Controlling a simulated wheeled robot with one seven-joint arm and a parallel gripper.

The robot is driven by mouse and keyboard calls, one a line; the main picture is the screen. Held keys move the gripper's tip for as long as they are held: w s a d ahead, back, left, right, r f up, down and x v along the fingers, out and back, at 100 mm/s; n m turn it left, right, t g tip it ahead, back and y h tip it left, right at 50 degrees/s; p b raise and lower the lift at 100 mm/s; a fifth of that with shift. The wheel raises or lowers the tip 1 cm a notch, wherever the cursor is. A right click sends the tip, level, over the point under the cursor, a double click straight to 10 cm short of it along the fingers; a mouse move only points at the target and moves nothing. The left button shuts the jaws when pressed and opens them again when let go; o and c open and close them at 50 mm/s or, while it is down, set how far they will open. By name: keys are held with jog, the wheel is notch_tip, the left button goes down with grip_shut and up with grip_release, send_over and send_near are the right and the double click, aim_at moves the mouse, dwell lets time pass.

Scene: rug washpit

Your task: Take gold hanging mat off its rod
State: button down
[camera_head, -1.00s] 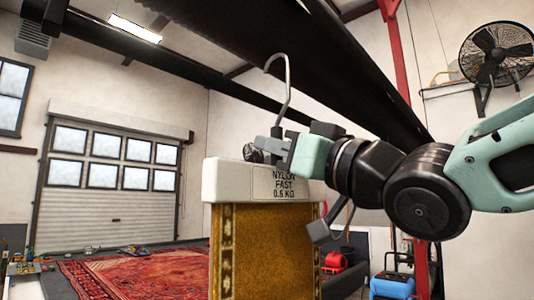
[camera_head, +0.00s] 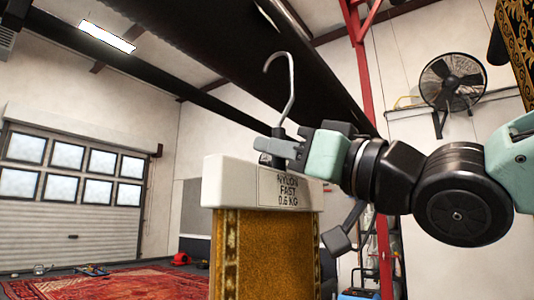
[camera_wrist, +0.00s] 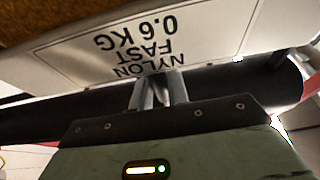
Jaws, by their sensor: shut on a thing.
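The gold mat (camera_head: 265,255) has dark patterned borders and hangs below a white header bar (camera_head: 235,183) labelled "NYLON FAST 0.6 KG". A grey metal hook (camera_head: 291,88) rises from the bar. My gripper (camera_head: 278,148) is shut on the hook's dark stem, just above the bar. In the wrist view the fingers (camera_wrist: 160,92) meet close by the label (camera_wrist: 150,45). The thick dark rod (camera_head: 225,60) runs overhead behind the hook. No rod shows inside the hook's bend, and the bend looks apart from it. The mat's lower end is out of view.
A red patterned rug (camera_head: 120,282) lies on the floor at lower left. A wall fan (camera_head: 452,80) and red post (camera_head: 365,100) stand beyond my arm. Another dark-and-gold mat (camera_head: 515,50) hangs at upper right. Open room lies left of the mat.

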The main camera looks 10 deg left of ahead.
jog(key=shift+s+d, duration=0.35)
jog(key=shift+d, duration=0.45)
jog(key=shift+s+d, duration=0.3)
jog(key=shift+d, duration=0.5)
